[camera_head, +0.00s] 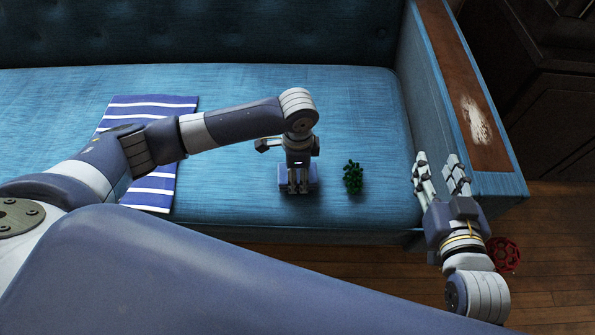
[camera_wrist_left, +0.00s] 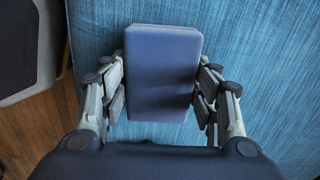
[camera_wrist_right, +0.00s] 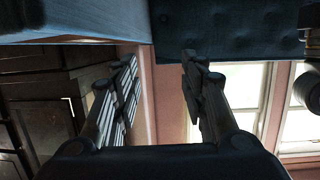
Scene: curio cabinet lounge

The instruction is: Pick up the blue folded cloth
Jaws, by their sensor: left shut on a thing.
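The blue folded cloth (camera_head: 313,173) is a plain, block-like bundle at the seat's front part, mostly hidden by my left gripper in the head view. In the left wrist view the cloth (camera_wrist_left: 162,70) fills the space between the fingers. My left gripper (camera_head: 299,190) points down and is shut on it, with fingers against both long sides. I cannot tell whether it touches the seat. My right gripper (camera_head: 441,162) is open and empty by the sofa's right arm; its parted fingers also show in the right wrist view (camera_wrist_right: 158,65).
A blue-and-white striped cloth (camera_head: 150,188) lies flat on the blue sofa seat (camera_head: 230,90) at left. A small green bushy thing (camera_head: 353,177) sits right of my left gripper. A red wheel-like thing (camera_head: 503,254) is low at right. The wood-topped sofa arm (camera_head: 460,75) rises at right.

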